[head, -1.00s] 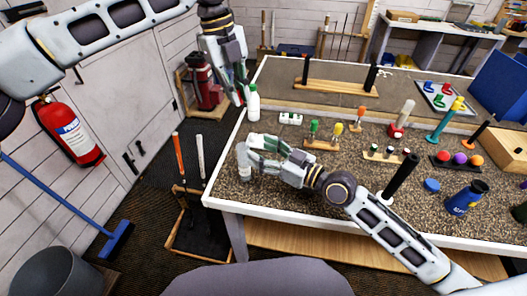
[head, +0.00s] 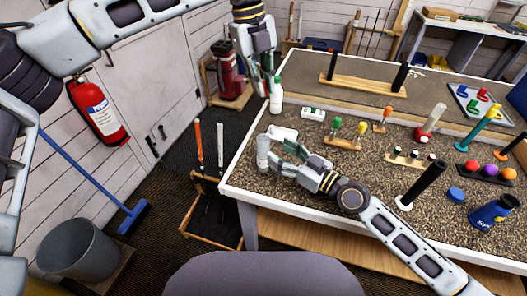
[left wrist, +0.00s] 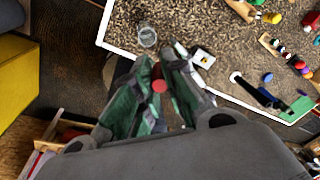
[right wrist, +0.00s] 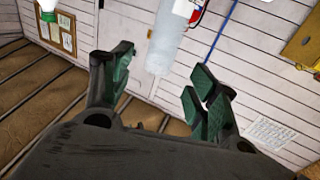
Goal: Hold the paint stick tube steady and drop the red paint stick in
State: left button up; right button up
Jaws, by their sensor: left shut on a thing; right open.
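The paint stick tube (head: 263,152) is a pale, clear cylinder standing upright near the table's left edge. It shows from above in the left wrist view (left wrist: 147,36) and between the fingers in the right wrist view (right wrist: 165,40). My right gripper (head: 277,150) is open, its fingers reaching toward the tube from the right; contact cannot be seen. My left gripper (head: 266,88) is above and behind the tube, pointing down, shut on the red paint stick. Only the stick's round red end (left wrist: 159,86) shows clearly, between the left fingers; the rest is mostly hidden.
A white bottle with a green cap (head: 276,98) stands close to the left gripper. A small white holder (head: 313,113) and a wooden stand with coloured pegs (head: 343,142) lie to the right. A black upright grip (head: 424,184) stands further right. The floor left of the table is lower.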

aim_at(263, 152)
jog(key=shift+f, duration=2.1)
jog(key=shift+x, duration=3.75)
jog(key=shift+c, duration=0.2)
jog(key=c, duration=1.1)
